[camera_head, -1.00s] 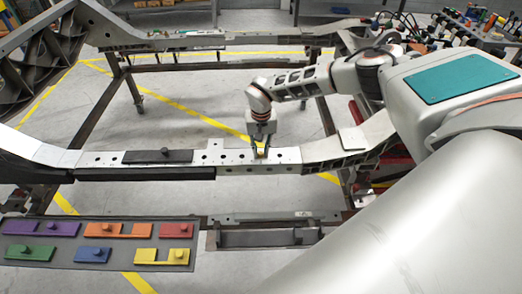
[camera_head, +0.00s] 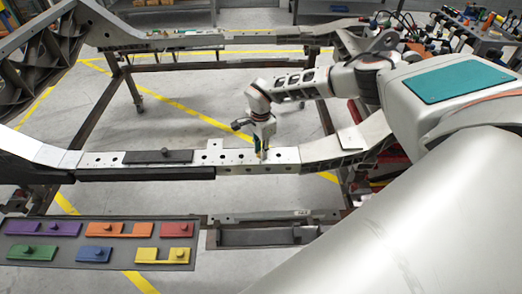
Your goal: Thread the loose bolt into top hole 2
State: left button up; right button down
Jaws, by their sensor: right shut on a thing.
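The chassis rail (camera_head: 286,156) runs across the middle of the view, with a row of small dark holes in its silver top face. I cannot read which hole is number 2. My right gripper (camera_head: 262,155) comes down from the right and is shut, with its fingertips at the rail's top face. The loose bolt between the fingers is mostly hidden and too small to make out well. I cannot tell whether it sits in a hole or just above the rail. My left gripper is not in view.
A grey tray (camera_head: 62,261) with several coloured pieces stands at the lower left. A far rail (camera_head: 255,39) crosses behind. The rail top between the black plate and my gripper is clear.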

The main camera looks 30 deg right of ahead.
jog(key=shift+s+a+f, duration=0.45)
jog(key=shift+f, duration=0.1)
jog(key=c, duration=1.8)
grip_release()
jog(key=shift+o, duration=0.2)
jog(key=shift+w+f, duration=0.15)
jog(key=shift+w, duration=0.1)
jog(key=shift+d, duration=0.15)
jog(key=shift+w+d+r, duration=0.1)
jog(key=shift+w+r, duration=0.05)
jog(key=shift+r, duration=0.5)
jog(key=shift+m, duration=0.3)
jog(key=shift+r, duration=4.15)
